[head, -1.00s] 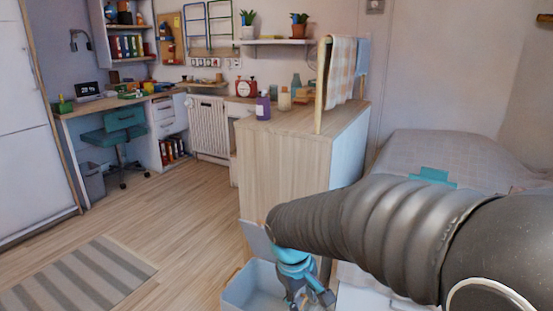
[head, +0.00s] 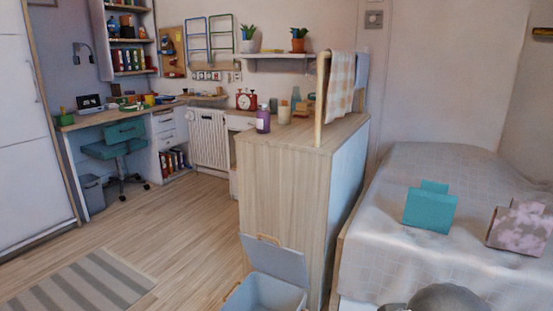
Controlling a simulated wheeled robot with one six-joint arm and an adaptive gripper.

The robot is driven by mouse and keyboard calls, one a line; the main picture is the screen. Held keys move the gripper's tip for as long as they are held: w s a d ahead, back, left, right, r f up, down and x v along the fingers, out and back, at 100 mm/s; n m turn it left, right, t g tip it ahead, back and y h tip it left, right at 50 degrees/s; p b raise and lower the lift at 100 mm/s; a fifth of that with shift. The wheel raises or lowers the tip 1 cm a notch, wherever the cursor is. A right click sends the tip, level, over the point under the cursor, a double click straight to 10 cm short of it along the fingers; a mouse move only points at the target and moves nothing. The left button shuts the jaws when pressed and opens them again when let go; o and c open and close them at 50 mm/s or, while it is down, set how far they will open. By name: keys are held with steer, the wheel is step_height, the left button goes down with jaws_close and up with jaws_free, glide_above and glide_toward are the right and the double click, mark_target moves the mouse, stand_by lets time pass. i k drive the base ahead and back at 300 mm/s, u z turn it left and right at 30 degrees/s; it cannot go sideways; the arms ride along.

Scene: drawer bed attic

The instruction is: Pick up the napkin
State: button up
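I cannot tell for certain which thing is the napkin. A checked beige and white cloth (head: 341,84) hangs over a wooden rail on the cabinet, with a pale blue cloth (head: 362,74) beside it. On the bed lies a flat-sided teal item (head: 430,208). To its right is a pink-grey patterned item (head: 520,228); I cannot tell whether either is cloth. My gripper is out of view; only a dark rounded part of my arm shows at the bottom right edge.
A wooden cabinet (head: 283,188) with a purple bottle (head: 263,119) on top stands beside the bed (head: 395,250). An open grey bin (head: 262,297) sits at its foot. A desk and a teal chair (head: 118,141) are at the back left.

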mark_target(522, 227)
steer(key=z, duration=1.4)
